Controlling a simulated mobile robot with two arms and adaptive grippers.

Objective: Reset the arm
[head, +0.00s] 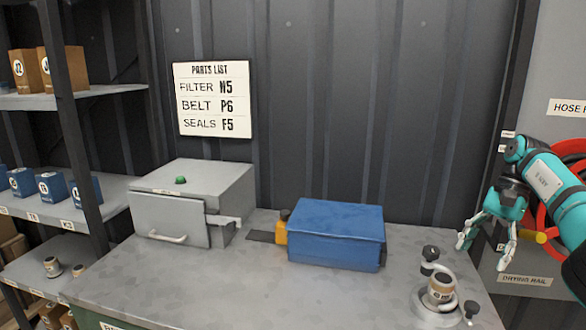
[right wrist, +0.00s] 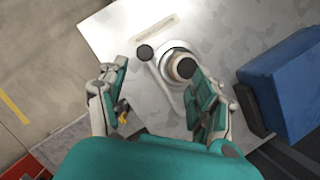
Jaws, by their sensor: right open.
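My right arm, teal and grey, comes in from the right in the head view. Its gripper (head: 486,246) is open and empty, held beyond the right edge of the bench. In the right wrist view the open gripper (right wrist: 163,112) has its fingers apart, with the bench top and a round fixture (right wrist: 178,62) beyond them. In the head view that fixture (head: 440,288) stands at the bench's right end, with a cylindrical part in it and dark knobs on its arms. My left gripper is not in view.
The bench (head: 200,285) carries a grey metal box (head: 165,219) with a green button and a blue box (head: 335,233) beside a yellow item (head: 282,228). Shelves (head: 100,97) with boxes stand left. A red hose reel (head: 572,147) is behind my right arm. The front middle bench is clear.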

